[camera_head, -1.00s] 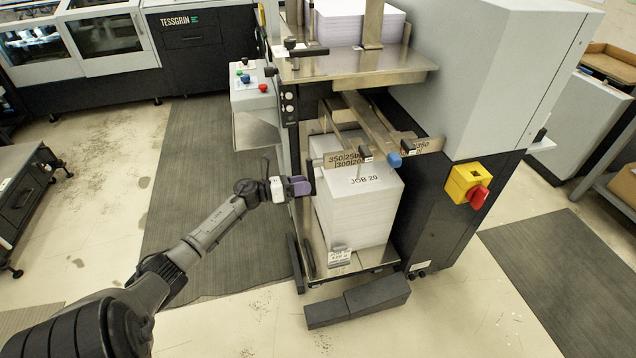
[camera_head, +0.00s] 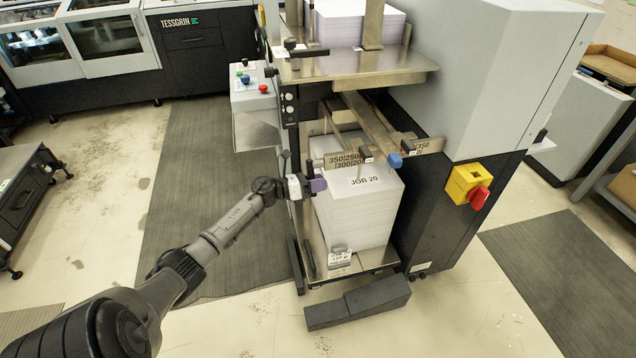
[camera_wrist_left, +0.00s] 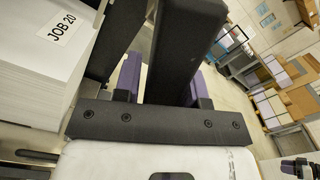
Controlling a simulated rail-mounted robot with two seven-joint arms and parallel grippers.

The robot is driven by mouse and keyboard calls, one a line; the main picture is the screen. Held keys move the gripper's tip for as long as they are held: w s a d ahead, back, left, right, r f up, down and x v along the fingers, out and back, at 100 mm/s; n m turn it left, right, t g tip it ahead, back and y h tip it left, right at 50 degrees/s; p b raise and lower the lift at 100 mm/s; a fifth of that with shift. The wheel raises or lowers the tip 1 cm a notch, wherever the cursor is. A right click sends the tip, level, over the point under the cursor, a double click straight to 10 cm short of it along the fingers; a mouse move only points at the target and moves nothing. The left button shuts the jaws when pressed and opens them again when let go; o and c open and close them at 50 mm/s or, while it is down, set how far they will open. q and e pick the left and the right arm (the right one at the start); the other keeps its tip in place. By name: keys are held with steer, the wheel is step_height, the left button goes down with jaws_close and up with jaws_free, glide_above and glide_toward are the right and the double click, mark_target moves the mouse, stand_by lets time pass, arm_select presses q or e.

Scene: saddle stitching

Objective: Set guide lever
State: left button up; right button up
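My left gripper (camera_head: 317,186) is at the front left edge of the paper stack marked JOB 20 (camera_head: 362,208), below the number plates. In the left wrist view its two purple fingers (camera_wrist_left: 165,85) are spread apart, with a dark upright bar (camera_wrist_left: 180,45) between or just beyond them. I cannot tell whether they touch it. Above the stack are a left number plate (camera_head: 344,161) with a black knob (camera_head: 366,152), a blue knob (camera_head: 395,161), and another black knob (camera_head: 408,146). Which part is the guide lever is unclear. What seems to be my right gripper (camera_wrist_left: 300,166) shows small in the wrist view's corner.
A steel shelf (camera_head: 350,66) with more paper is above. A red switch on a yellow box (camera_head: 467,183) is on the machine's right side. A dark step block (camera_head: 357,302) lies on the floor in front. The floor mat (camera_head: 200,225) at left is clear.

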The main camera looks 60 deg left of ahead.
arm_select(q)
jaws_close()
steer(key=s+d+r+n+p, duration=0.1)
steer(key=d+r+n+p, duration=0.2)
steer(key=n+p, duration=0.9)
step_height(320, 180, up, 2)
steer(key=shift+r+n+p, duration=0.2)
steer(key=shift+n+p, duration=0.1)
steer(key=shift+n, duration=0.1)
steer(key=shift+d, duration=0.1)
stand_by(0.6)
steer(key=shift+o, duration=1.6)
jaws_free()
